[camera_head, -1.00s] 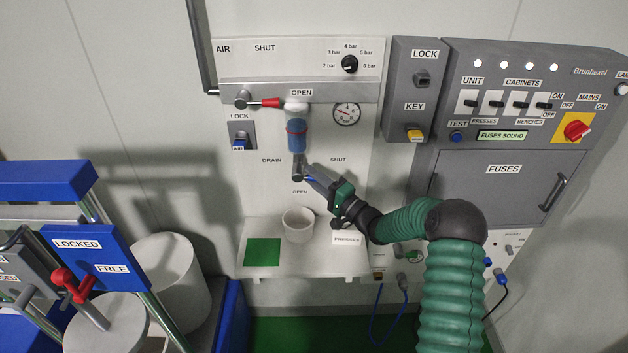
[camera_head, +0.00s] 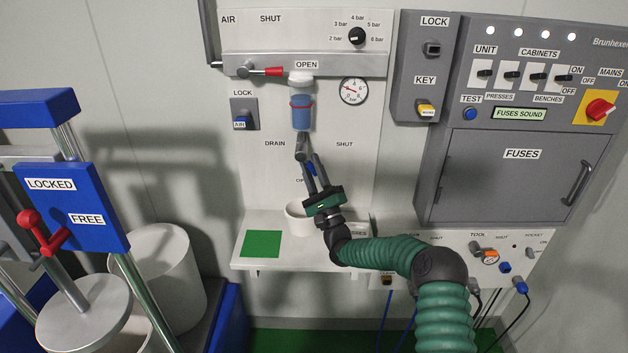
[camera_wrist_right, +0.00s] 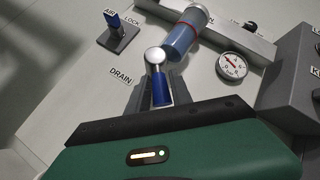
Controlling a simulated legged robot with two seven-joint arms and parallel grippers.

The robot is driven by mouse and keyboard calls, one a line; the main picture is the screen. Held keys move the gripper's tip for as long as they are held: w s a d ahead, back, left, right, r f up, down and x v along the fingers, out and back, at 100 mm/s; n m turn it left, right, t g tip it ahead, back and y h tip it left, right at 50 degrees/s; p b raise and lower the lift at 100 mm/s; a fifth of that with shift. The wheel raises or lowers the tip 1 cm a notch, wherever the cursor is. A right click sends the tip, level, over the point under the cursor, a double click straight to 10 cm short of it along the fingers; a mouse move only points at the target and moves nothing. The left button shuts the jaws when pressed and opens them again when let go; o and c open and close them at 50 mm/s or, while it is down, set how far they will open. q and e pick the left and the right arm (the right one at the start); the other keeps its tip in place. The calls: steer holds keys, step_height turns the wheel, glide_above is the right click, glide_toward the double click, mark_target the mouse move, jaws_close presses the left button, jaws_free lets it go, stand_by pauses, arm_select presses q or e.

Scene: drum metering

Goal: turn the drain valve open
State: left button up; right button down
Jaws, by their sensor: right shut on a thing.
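The drain valve (camera_head: 301,150) is a grey metal fitting under the blue filter bowl (camera_head: 301,112), with a short blue lever handle (camera_wrist_right: 160,91). SHUT is printed to its right and OPEN below it, the latter partly hidden by my fingers. My right gripper (camera_head: 314,168) comes up from below and is shut on the lever, whose blue handle lies between the fingers in the wrist view (camera_wrist_right: 160,95). The lever points downward and slightly right in the head view. My left gripper is in neither view.
A white cup (camera_head: 297,219) stands on the shelf (camera_head: 245,225) just behind my right gripper, beside a green square (camera_head: 262,243). A red-handled lever (camera_head: 266,71) and a gauge (camera_head: 353,91) sit above. The grey fuse cabinet (camera_head: 517,170) is to the right.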

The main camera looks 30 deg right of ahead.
steer(key=a+m+g+h+b, duration=0.1)
steer(key=m+g+h+b, duration=0.1)
steer(key=m+h+b, duration=0.2)
steer(key=w+f+m+g+h+b, duration=0.1)
steer(key=m+g+h+b, duration=0.1)
steer(key=m+h+b, duration=0.3)
steer(key=a+f+m+g+h+b, duration=0.1)
steer(key=m+g+h+b, duration=0.1)
steer(key=m+h+b, duration=0.2)
steer(key=shift+w+a+m+h, duration=0.1)
steer(key=shift+m+h, duration=0.45)
steer(key=shift+m, duration=0.45)
steer(key=shift+w+a+m+h, duration=0.15)
steer(key=shift+m+h, duration=0.45)
steer(key=shift+m, duration=0.4)
steer(key=shift+w+a+m+h, duration=0.1)
steer(key=shift+m+h, duration=0.45)
steer(key=shift+m, duration=0.45)
steer(key=shift+r, duration=0.1)
steer(key=c, duration=1.2)
jaws_free()
steer(key=shift+d, duration=0.1)
steer(key=shift+o, duration=0.3)
steer(key=shift+r, duration=0.15)
steer(key=shift+s+h, duration=0.1)
steer(key=shift+h, duration=0.2)
